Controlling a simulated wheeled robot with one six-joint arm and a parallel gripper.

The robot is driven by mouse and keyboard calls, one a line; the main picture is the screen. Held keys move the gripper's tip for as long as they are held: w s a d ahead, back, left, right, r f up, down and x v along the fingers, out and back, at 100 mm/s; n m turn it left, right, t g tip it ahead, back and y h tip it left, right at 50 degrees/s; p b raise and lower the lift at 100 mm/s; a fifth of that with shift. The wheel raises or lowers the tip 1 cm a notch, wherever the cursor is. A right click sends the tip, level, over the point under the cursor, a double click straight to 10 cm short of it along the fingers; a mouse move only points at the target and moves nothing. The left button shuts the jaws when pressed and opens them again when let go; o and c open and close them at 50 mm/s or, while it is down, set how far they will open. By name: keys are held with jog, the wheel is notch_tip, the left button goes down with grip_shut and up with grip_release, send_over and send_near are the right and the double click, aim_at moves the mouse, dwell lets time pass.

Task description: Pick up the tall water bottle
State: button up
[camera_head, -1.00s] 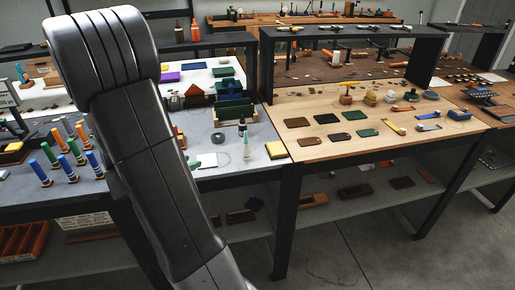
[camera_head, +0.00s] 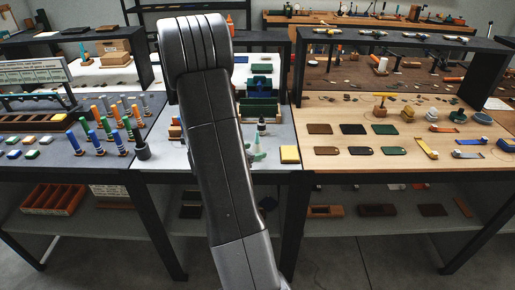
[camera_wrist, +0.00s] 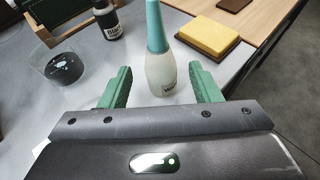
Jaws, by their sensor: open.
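The tall water bottle (camera_wrist: 160,70) stands upright on the grey table top, with a pale translucent body, a long teal top and a small dark label. In the wrist view it is between and just beyond the two green fingers of my gripper (camera_wrist: 161,80). The gripper is open, with a gap visible on each side of the bottle; I see no clear contact. In the head view my arm covers most of this spot, and only small teal parts show beside it, bottle and finger hard to tell apart.
A small black bottle (camera_wrist: 107,20) and a dark round container (camera_wrist: 57,66) stand left of the water bottle. A yellow block on a brown base (camera_wrist: 207,38) lies to its right, near the table edge. A green-sided tray (camera_wrist: 60,18) is behind at left.

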aim_at(261, 149)
jog(key=shift+p+x, duration=0.75)
jog(key=shift+x, duration=1.55)
jog(key=c, duration=1.1)
